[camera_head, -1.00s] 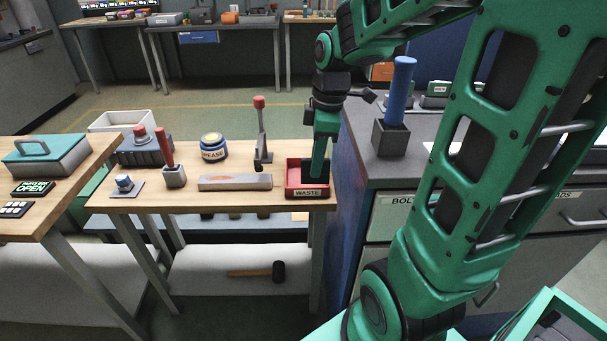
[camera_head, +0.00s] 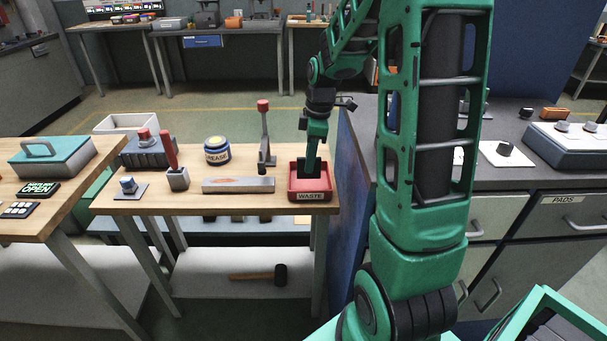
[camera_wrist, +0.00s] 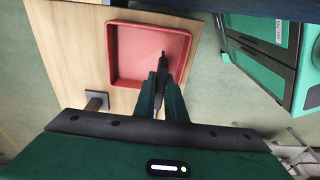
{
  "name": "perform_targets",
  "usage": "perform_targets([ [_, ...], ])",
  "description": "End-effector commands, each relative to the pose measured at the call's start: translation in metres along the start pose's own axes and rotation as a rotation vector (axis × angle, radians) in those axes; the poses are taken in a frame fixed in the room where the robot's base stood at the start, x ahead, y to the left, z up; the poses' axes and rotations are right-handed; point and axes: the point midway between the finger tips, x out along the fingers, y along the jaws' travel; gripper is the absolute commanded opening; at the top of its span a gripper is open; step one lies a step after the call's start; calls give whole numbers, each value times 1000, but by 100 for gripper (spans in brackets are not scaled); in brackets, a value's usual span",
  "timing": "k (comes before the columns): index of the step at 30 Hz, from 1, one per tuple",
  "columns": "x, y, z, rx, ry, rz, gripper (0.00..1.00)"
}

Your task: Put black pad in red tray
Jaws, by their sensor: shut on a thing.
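The red tray (camera_head: 329,195), marked WASTE, sits at the right end of the wooden bench. It also shows in the wrist view (camera_wrist: 111,50), with its floor mostly bare. My gripper (camera_head: 313,168) reaches down over the tray. In the wrist view my gripper (camera_wrist: 161,88) is shut on a thin dark thing, seen edge-on, which looks like the black pad (camera_wrist: 163,62). The pad's tip lies over the tray's floor, near its right side. I cannot tell whether the pad touches the floor. The fingers hide part of the pad.
On the bench near the tray are a grey bar (camera_head: 238,186), an upright lever (camera_head: 263,135) and a blue grease jar (camera_head: 217,151). A grey drawer cabinet with a PADS label (camera_head: 562,200) stands to the right. A mallet (camera_head: 262,274) lies on the shelf below.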

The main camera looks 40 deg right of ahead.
Motion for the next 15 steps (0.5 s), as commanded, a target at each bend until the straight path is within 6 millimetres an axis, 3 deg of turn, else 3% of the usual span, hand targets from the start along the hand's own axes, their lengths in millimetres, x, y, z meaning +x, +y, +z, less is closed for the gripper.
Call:
perform_targets([
  [10,35,0,4,0,0,-3,0],
  [15,41,1,4,-1,1,1,0],
])
